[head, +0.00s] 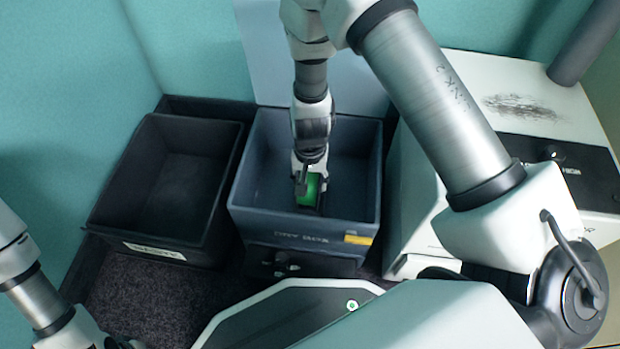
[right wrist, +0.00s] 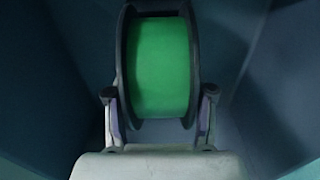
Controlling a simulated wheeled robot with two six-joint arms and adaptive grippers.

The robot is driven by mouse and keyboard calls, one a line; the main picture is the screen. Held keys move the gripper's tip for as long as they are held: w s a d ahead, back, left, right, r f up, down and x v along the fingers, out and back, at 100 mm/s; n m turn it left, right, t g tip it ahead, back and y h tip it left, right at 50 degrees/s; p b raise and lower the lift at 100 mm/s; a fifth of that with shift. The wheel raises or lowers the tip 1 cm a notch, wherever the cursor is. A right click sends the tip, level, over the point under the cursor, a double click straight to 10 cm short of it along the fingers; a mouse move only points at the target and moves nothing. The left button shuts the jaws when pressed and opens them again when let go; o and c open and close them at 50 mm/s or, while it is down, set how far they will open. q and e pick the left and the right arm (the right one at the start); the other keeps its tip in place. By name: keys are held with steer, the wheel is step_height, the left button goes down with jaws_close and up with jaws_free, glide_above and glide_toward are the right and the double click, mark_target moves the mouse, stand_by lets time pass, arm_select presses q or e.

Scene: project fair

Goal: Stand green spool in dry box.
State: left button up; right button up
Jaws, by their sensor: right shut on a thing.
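The green spool (head: 309,189) is inside the blue-grey dry box (head: 305,222) in the head view, near the box's front wall. My right gripper (head: 310,176) reaches down into the box from above and is shut on the spool. In the right wrist view the green spool (right wrist: 160,68) has dark flanges and sits between the two fingers of my right gripper (right wrist: 160,118). The box walls surround it there. I cannot tell whether the spool touches the box floor. My left arm shows at the lower left of the head view, but its gripper is not visible.
An empty black bin (head: 180,185) with a white label stands left of the dry box. A white machine (head: 530,130) with a dark panel stands at the right. The dry box's raised lid (head: 262,50) is behind it. Dark speckled surface (head: 155,300) lies free at front left.

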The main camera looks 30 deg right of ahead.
steer(key=o, duration=1.6)
steer(key=shift+c, duration=0.2)
step_height(320, 180, up, 12)
steer(key=shift+r, duration=0.1)
